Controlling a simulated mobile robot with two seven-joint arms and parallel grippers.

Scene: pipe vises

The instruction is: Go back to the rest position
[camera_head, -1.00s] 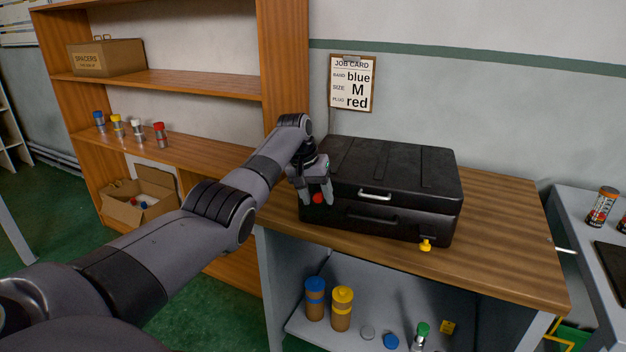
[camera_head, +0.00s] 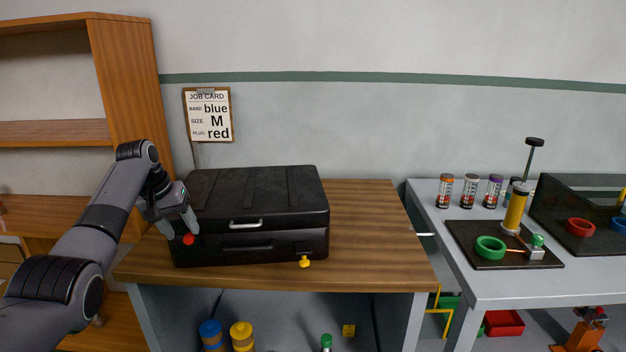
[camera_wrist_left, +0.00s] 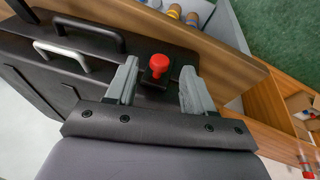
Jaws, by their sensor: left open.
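My left gripper (camera_head: 178,230) is open at the left front of the black case (camera_head: 282,190). In the left wrist view its two fingers (camera_wrist_left: 155,90) stand apart, with a red knob (camera_wrist_left: 160,64) on the case front between and just beyond them. The red knob also shows in the head view (camera_head: 189,239), near the fingertips. I cannot tell whether a finger touches it. The case is closed and lies on the wooden bench, with a yellow knob (camera_head: 305,261) at its lower right front. My right gripper is not in view.
The wooden bench top (camera_head: 375,225) is clear right of the case. A wooden shelf unit (camera_head: 125,120) stands close to my left arm. A job card (camera_head: 208,115) hangs on the wall. A grey table (camera_head: 480,290) at right holds cans, a black mat (camera_head: 470,257) and a green ring (camera_head: 490,247).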

